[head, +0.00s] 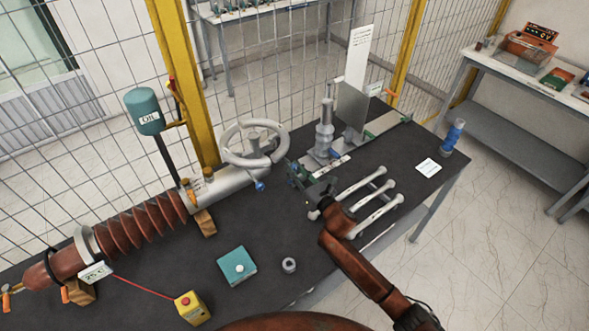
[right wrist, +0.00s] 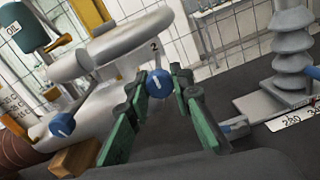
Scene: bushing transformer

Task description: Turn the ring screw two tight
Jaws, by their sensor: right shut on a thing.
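Ring screw two has a round blue head (right wrist: 159,84) with a white mark and sits beside a small "2" label by the big grey ring (right wrist: 125,38). My right gripper (right wrist: 160,76) is shut on this blue head, its green fingers on either side. In the head view my right gripper (head: 299,175) is just right of the grey ring (head: 235,157), and screw two is hard to make out there. Another blue-headed screw (right wrist: 62,125) stands at the ring's lower side, and it also shows in the head view (head: 259,186). My left gripper is not in view.
The dark table (head: 330,250) also bears a brown ribbed bushing (head: 140,222), a teal box (head: 236,266), a small grey nut (head: 289,265), a yellow box (head: 191,308), a grey insulator post (head: 325,130) and a blue bottle (head: 453,136). A wire fence stands behind.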

